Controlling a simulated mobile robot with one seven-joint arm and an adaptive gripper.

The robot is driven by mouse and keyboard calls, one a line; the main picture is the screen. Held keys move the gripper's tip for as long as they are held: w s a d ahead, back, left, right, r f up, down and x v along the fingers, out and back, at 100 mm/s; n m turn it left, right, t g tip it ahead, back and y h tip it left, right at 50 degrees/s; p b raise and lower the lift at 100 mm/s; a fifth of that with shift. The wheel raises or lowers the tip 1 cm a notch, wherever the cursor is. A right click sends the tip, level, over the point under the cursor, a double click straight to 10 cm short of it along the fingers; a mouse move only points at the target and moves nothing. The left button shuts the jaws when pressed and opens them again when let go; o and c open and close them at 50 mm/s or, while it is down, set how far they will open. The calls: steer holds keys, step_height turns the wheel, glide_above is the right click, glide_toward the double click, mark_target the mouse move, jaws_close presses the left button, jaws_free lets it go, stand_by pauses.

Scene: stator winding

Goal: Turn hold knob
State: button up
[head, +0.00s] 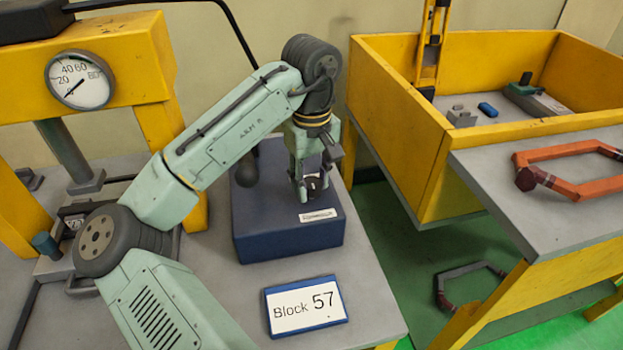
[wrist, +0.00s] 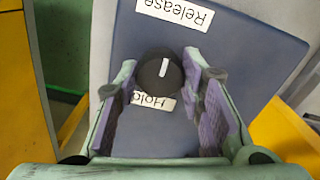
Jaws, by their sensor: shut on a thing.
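The hold knob (wrist: 153,82) is a round black knob with a white pointer line, on top of a dark blue box (head: 287,240). In the wrist view the pointer line stands nearly upright in the picture. An upside-down "Hold" label (wrist: 152,103) lies just below the knob, and a "Release" label (wrist: 176,12) lies above it. My gripper (wrist: 161,78) points down over the box with its purple-padded fingers on both sides of the knob, shut on it. In the head view my gripper (head: 312,190) largely hides the knob.
A "Block 57" sign (head: 305,305) lies in front of the box. A yellow press with a gauge (head: 79,80) stands at left. At right are a yellow-walled bin (head: 400,130) and a grey table with an orange hexagonal frame (head: 570,188). A gap with green floor separates the tables.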

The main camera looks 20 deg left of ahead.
mark_target(312, 182)
stand_by(0.3)
steer(key=o, duration=1.2)
steer(key=shift+c, duration=0.2)
step_height(312, 182, up, 12)
